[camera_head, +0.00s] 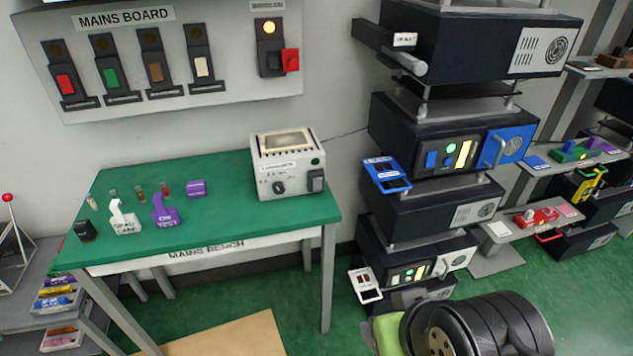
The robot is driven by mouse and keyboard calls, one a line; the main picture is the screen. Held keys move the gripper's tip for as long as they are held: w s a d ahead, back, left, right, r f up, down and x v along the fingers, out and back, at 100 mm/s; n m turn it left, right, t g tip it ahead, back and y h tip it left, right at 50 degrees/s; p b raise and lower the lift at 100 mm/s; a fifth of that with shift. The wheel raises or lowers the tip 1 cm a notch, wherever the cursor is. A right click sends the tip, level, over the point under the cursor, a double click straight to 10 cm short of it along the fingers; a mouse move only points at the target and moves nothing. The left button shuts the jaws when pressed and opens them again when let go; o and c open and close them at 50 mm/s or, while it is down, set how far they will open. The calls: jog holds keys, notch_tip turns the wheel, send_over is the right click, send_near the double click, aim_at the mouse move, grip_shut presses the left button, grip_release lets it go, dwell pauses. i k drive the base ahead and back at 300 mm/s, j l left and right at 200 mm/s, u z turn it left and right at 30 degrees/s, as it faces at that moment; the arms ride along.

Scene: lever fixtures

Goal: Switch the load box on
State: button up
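The load box is most likely the pale grey box (287,178) at the right end of the green-topped bench; its small label is too blurred to read. It has a panel on its sloped top, a dark knob (279,187) on the front and a black switch (316,181) at the front right. A small dark green round spot (315,161) sits above that switch. I cannot tell the switch's position. My gripper's fingers are not visible in this view.
The MAINS BENCH (240,212) also holds a white tag, a purple tag (166,214) and several small parts at left. A MAINS BOARD (160,60) with several levers hangs above. Stacked dark units (440,130) stand right of the bench. Bench space left of the box is clear.

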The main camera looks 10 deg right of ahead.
aim_at(318, 181)
jog(key=i+j, duration=1.05)
jog(key=j+u, duration=0.05)
jog(key=j, duration=0.1)
